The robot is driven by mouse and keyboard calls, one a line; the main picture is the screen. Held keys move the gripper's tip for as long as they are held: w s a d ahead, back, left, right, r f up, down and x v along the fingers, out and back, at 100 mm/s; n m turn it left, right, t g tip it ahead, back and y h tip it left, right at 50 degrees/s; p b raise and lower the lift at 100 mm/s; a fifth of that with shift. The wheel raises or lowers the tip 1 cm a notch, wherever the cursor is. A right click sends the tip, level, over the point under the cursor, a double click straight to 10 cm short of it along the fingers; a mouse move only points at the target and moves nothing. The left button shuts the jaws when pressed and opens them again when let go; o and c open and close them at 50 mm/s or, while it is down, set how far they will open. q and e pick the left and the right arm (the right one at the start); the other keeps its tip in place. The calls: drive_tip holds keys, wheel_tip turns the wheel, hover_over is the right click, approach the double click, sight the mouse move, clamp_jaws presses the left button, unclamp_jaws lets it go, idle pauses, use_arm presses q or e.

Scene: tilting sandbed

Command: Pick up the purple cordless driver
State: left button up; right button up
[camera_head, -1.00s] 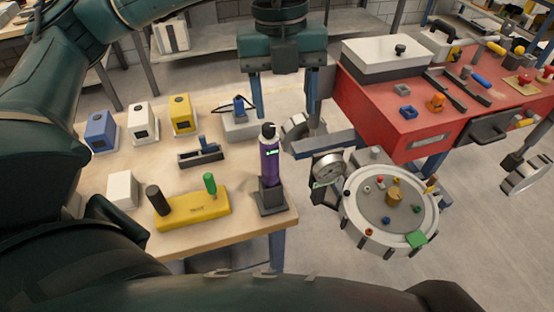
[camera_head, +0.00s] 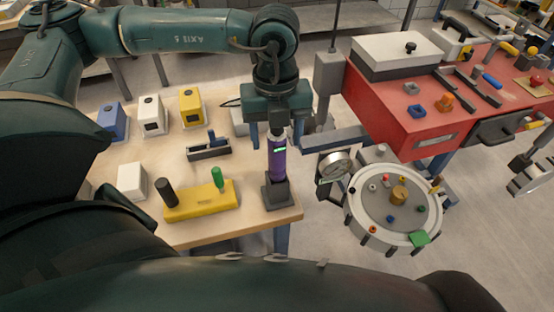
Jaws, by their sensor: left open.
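The purple cordless driver (camera_head: 277,160) stands upright in a dark grey holder (camera_head: 281,196) at the right front corner of the wooden table. It has a small green light on its body. My left gripper (camera_head: 276,142) points down directly over the driver. Its fingers are open, apparently one to each side of the driver's top, with a gap to each side. The top end of the driver is partly hidden under the gripper. My right gripper is not in view.
A yellow block with a black and a green handle (camera_head: 200,202) lies left of the driver. A grey tray with a blue tool (camera_head: 209,150) is behind it. A round fixture with a gauge (camera_head: 394,240) and a red bench (camera_head: 400,125) stand close on the right.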

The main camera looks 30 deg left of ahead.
use_arm(q)
drive_tip(key=shift+f, duration=0.85)
drive_tip(key=shift+c, duration=0.2)
drive_tip(key=shift+r, duration=0.1)
drive_tip(key=c, duration=1.1)
